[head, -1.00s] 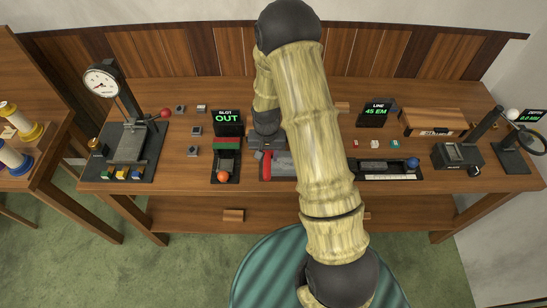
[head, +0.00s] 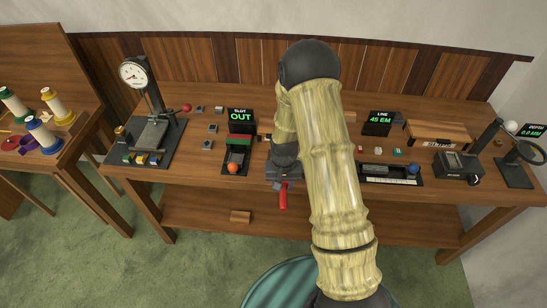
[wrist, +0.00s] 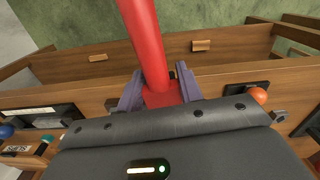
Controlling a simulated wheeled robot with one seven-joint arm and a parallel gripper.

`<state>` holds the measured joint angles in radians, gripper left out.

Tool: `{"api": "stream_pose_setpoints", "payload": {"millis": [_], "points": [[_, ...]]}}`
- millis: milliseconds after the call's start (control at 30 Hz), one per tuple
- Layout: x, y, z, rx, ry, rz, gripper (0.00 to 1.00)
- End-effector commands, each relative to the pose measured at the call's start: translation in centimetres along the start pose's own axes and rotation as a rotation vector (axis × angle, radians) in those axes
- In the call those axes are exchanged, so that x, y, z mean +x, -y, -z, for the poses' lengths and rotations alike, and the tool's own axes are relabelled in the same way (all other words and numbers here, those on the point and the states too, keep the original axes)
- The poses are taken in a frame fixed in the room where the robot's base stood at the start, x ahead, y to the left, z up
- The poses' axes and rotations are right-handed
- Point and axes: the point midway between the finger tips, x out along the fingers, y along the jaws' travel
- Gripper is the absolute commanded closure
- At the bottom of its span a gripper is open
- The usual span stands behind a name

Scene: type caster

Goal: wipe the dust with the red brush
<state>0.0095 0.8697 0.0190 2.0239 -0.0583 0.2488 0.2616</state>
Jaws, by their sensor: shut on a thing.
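My gripper (wrist: 160,88) is shut on the red brush (wrist: 143,35), with a purple-grey finger on each side of it. In the head view, the brush's red handle (head: 283,197) shows below my wrist, at the bench's front edge. The bristles cannot be made out. No dust can be made out in either view. My arm covers the middle of the bench (head: 215,97), where dust could be hidden.
A dial gauge stand (head: 135,73) is at the left. The "OUT" sign (head: 240,121) stands behind a tray with an orange ball (head: 233,168). Right of my arm are the "45 EM" sign (head: 380,122), a blue ball (head: 413,168) and a magnifier stand (head: 516,172). Thread spools (head: 43,138) stand on the left table.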

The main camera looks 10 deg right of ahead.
Motion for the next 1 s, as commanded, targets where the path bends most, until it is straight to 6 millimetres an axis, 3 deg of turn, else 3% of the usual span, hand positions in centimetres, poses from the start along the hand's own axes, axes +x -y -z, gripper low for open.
{"api": "stream_pose_setpoints", "payload": {"millis": [33,200,367,1000], "points": [[1.3,-0.1,0.0,-0.022,0.001,0.0,0.89],[4.2,-0.3,0.0,-0.111,0.001,0.0,0.89],[6.1,-0.5,-0.1,-0.18,0.0,0.0,0.89],[6.3,-0.1,-0.2,-0.208,-0.001,0.0,0.89]]}}
